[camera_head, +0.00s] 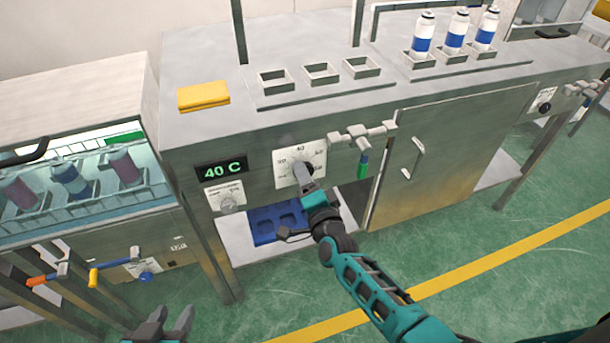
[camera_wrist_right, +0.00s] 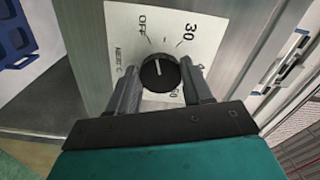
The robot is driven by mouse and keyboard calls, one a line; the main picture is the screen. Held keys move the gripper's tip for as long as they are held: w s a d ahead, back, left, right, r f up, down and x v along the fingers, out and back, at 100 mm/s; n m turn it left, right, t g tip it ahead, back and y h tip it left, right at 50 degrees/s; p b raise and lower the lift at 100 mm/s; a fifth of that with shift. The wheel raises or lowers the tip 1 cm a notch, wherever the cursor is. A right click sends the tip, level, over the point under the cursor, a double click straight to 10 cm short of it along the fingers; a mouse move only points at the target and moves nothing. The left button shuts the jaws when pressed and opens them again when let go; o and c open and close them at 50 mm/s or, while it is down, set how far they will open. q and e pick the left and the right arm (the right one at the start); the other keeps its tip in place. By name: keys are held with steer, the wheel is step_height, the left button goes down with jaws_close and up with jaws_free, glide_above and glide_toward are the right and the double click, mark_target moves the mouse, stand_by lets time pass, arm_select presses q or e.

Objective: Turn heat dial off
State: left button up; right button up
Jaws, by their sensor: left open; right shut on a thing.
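The heat dial is a round black knob (camera_wrist_right: 159,74) with a white pointer mark, on a white plate (camera_wrist_right: 118,50) printed with OFF, 30 and other marks. In the right wrist view my right gripper's two fingers are on either side of it, shut on it. The mark sits toward the side of the knob facing away from the gripper; its exact setting is hard to read. In the head view my right gripper (camera_head: 303,177) reaches the bench's front panel and hides most of the dial. My left gripper (camera_head: 171,325) is open and empty at the bottom left, low over the floor.
A display (camera_head: 222,170) left of the dial reads 40 C. A pipe valve with a green handle (camera_head: 362,163) juts out at right. A blue tray (camera_head: 272,226) lies on the lower shelf. Several bottles and a yellow block (camera_head: 203,96) stand on top.

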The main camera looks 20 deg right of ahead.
arm_select(q)
steer(key=shift+a, duration=0.25)
arm_select(e)
steer(key=shift+n, duration=1.1)
arm_select(q)
steer(key=shift+r, duration=0.1)
steer(key=shift+w, duration=0.1)
arm_select(e)
steer(key=o, duration=1)
arm_select(q)
steer(key=shift+r, duration=0.15)
arm_select(e)
steer(key=shift+o, duration=0.2)
arm_select(q)
steer(key=shift+s+a+r+p, duration=0.25)
steer(key=shift+a+p, duration=0.1)
steer(key=shift+p, duration=0.9)
arm_select(e)
steer(key=s, duration=1.3)
steer(key=shift+d, duration=0.25)
arm_select(q)
steer(key=shift+r, duration=0.1)
